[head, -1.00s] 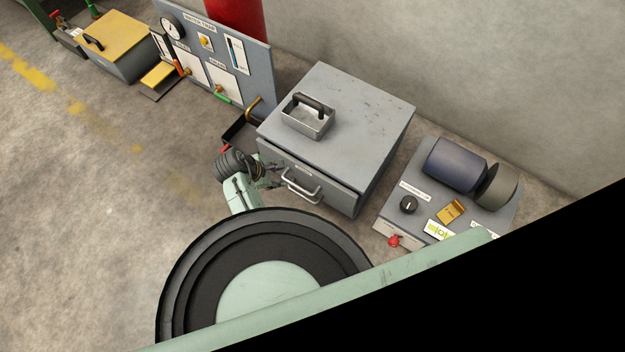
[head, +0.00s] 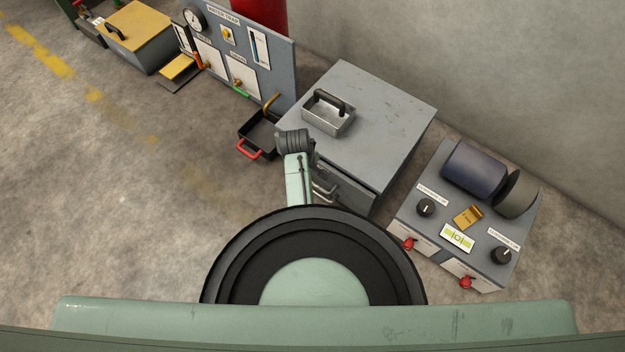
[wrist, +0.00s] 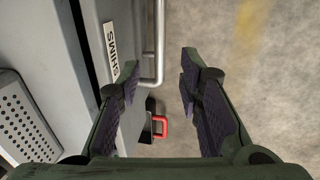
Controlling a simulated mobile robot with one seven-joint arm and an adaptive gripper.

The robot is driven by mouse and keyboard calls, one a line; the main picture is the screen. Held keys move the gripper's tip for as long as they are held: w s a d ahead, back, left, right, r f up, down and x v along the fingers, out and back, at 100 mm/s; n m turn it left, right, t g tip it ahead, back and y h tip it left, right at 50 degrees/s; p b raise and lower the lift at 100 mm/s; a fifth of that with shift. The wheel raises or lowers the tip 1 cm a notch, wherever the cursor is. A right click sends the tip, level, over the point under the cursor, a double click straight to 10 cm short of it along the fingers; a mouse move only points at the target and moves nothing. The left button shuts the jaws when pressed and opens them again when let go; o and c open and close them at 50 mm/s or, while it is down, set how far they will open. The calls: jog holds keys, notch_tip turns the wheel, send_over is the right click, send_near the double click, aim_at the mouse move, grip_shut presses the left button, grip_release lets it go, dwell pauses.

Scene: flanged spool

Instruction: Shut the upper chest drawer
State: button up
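The grey chest (head: 385,125) stands right of centre in the head view. Its upper drawer front (head: 345,190) is partly hidden by my arm. In the wrist view the drawer front (wrist: 104,22) bears a white label and a metal bar handle (wrist: 159,30). A dark strip runs between the chest top and the drawer front; how far the drawer stands out is unclear. My gripper (wrist: 159,60) is open, its fingers apart on either side of the handle in the picture. I see no clear contact. In the head view my wrist hides the fingers.
A metal box with a black handle (head: 328,116) sits on the chest. A black tray with a red handle (head: 257,136) lies left of the chest, beside the gauge panel (head: 240,55). A control box (head: 440,225) with knobs stands to the right.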

jog(key=f, duration=0.4)
jog(key=w+f, duration=0.1)
jog(key=f, duration=0.1)
jog(key=shift+d+f, duration=0.25)
jog(key=shift+d, duration=0.15)
grip_shut()
dwell(0.4)
